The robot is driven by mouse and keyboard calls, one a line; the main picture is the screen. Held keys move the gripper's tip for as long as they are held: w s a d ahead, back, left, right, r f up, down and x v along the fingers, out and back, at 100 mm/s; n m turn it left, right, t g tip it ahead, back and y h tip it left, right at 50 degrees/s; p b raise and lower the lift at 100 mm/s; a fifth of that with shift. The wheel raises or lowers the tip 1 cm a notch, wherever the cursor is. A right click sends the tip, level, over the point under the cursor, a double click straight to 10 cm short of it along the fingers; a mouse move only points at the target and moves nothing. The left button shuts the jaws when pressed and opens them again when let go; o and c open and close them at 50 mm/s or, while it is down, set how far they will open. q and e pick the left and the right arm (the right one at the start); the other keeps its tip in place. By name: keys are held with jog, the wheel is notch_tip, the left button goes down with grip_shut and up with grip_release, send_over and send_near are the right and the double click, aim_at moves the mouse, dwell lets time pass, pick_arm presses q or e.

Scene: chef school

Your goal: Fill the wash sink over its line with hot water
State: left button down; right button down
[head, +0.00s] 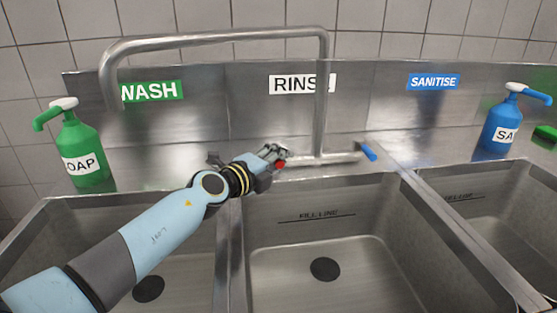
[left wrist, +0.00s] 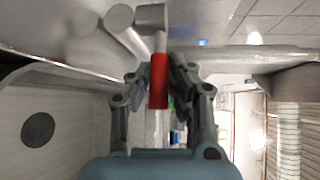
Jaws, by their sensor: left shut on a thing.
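The wash sink (head: 62,222) is at the left under the green WASH sign (head: 152,91). Its dark drain shows, and I see no water in it. Its fill line is not visible; my arm crosses in front of the sink. The steel tap spout (head: 215,37) arches left, its open end above the wash sink, with no stream visible. My left gripper (head: 272,156) is at the left end of the tap body, shut on the red tap handle (left wrist: 159,80). Only a bit of red shows in the head view (head: 281,165). My right gripper is not in view.
A blue tap handle (head: 367,151) is on the tap's right end. The rinse sink (head: 400,262), in the middle, looks empty, with a line marked on its back wall. A green soap bottle (head: 83,148) stands left; a blue sanitiser bottle (head: 499,122) stands right beside another sink (head: 475,225).

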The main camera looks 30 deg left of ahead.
pick_arm(q)
jog(key=shift+f, duration=0.15)
jog(key=shift+s+a+f+h+b, duration=0.1)
jog(key=shift+a+f+h+b, duration=0.05)
jog(key=shift+h+b, duration=0.2)
jog(key=m+h+b, duration=0.1)
jog(key=b, duration=0.1)
jog(key=a+m+g+h+b, duration=0.1)
jog(key=h+b, duration=0.1)
jog(key=s+m+h+b, duration=0.1)
jog(key=m+h+b, duration=0.1)
jog(key=shift+a+g, duration=0.35)
jog(key=shift+g, duration=0.05)
jog(key=c, duration=1.2)
grip_release()
